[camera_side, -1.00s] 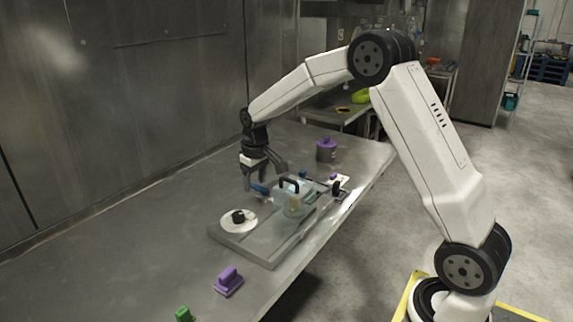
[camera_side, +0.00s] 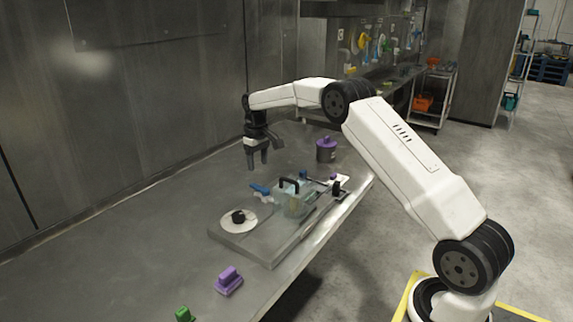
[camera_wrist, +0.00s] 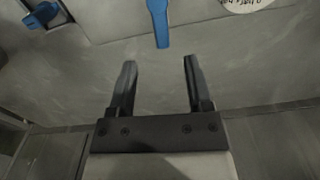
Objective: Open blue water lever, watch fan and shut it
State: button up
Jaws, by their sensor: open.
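The blue water lever (camera_side: 260,189) sits at the back edge of the washer panel (camera_side: 231,237) on the bench. In the wrist view the lever (camera_wrist: 160,22) shows as a blue bar at the top centre, beyond the fingertips. My gripper (camera_side: 258,168) is open and empty, pointing down in the air above and behind the lever. In the wrist view my gripper (camera_wrist: 158,66) has both fingers apart with nothing between them. The clear box (camera_side: 297,203) with a black handle stands on the panel. I cannot make out the fan clearly.
A white disc with a black knob (camera_side: 238,217) lies on the panel's left part. A purple-lidded pot (camera_side: 326,150) stands behind. A purple block (camera_side: 229,281) and a green block (camera_side: 184,314) lie at the front. The bench left of the panel is clear.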

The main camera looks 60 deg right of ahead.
aim_at(259, 187)
jog(key=shift+f, duration=0.1)
jog(key=shift+f, duration=3.85)
grip_shut()
